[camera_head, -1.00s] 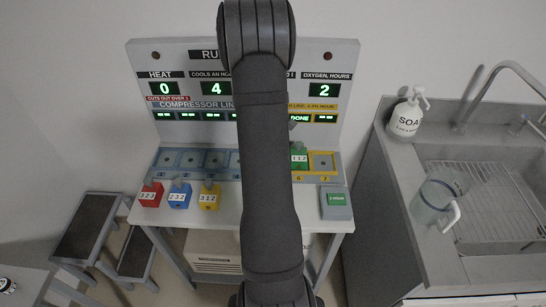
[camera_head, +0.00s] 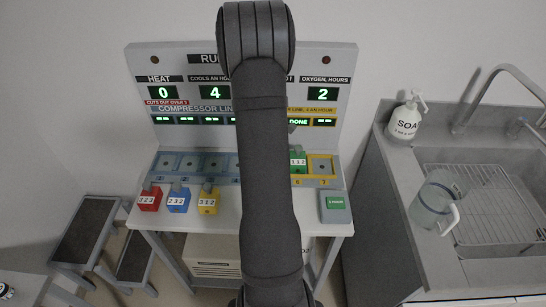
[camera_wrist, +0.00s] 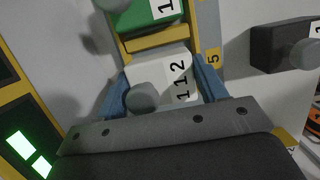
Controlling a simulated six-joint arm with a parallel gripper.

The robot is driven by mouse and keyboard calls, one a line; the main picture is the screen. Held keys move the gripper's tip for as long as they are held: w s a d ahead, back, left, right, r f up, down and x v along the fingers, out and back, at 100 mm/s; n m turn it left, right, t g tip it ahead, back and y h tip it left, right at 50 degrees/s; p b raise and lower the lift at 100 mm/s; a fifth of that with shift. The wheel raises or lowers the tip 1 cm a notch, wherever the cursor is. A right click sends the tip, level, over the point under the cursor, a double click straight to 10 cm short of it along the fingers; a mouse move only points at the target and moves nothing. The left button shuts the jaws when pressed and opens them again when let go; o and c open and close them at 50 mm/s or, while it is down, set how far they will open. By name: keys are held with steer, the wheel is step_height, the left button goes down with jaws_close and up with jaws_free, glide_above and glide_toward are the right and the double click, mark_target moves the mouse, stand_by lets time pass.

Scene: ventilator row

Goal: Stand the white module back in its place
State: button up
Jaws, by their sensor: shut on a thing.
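The white module (camera_wrist: 172,73), marked 112 and with a grey round knob (camera_wrist: 142,97), is in the wrist view. My gripper (camera_wrist: 162,84) is shut on it, with a blue finger along each side. The module is beside the yellow label 5 and next to a yellow divider (camera_wrist: 162,39). I cannot tell whether it is fully seated in a bay. In the head view my arm hides both the gripper and the white module.
A green module (camera_head: 298,161) stands in the yellow-edged row, beside an empty bay (camera_head: 321,166). Red (camera_head: 149,199), blue (camera_head: 178,200) and yellow (camera_head: 208,201) modules stand at the front left. A dark knobbed block (camera_wrist: 282,46) is near my gripper.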

step_height(320, 180, up, 8)
steer(key=shift+f, duration=0.1)
steer(key=s+a, duration=0.1)
steer(key=s+a+r, duration=0.1)
steer(key=shift+s+a, duration=0.3)
steer(key=shift+s, duration=0.1)
steer(key=s+a, duration=0.7)
steer(key=s, duration=0.5)
steer(key=shift+s+d+f, duration=0.1)
steer(key=shift+s+f, duration=0.15)
steer(key=shift+f, duration=1.55)
steer(key=shift+s+a+f, duration=0.1)
steer(key=shift+s+f, duration=0.1)
steer(key=shift+f, duration=1.6)
steer(key=shift+s+d+f, duration=0.1)
steer(key=shift+s+f, duration=0.15)
steer(key=shift+f, duration=1.55)
steer(key=shift+f, duration=0.1)
steer(key=o, duration=1.2)
